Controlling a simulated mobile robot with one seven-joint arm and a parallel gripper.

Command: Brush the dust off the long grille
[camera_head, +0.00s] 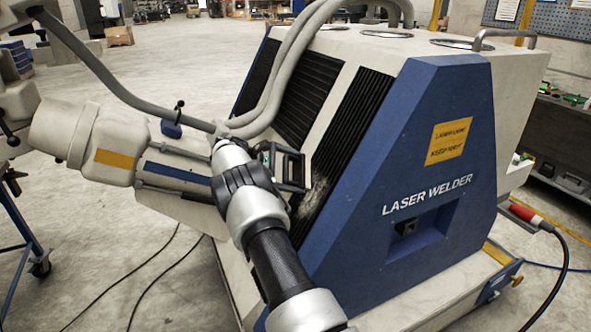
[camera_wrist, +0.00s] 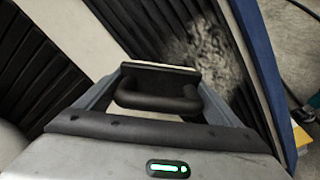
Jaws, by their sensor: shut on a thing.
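The long grille (camera_head: 345,135) is a black slatted panel on the sloping face of the laser welder, beside its blue side panel. A pale grey dust patch (camera_head: 312,198) covers its lower part, and the dust also shows in the wrist view (camera_wrist: 205,50). My gripper (camera_head: 293,170) is beside the lower grille, left of the dust. It is shut on a dark brush (camera_wrist: 158,98) with a bar-like handle and a pale edge on its far side. In the wrist view the dust lies beyond and right of the brush. I cannot tell whether the brush touches the grille.
The laser welder (camera_head: 410,160) fills the middle and right. A second, shorter grille (camera_head: 305,98) lies left of the long one. Grey hoses (camera_head: 290,65) curve over the machine near my arm. A pale cylindrical machine part (camera_head: 95,140) stands at left. Cables lie on the floor.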

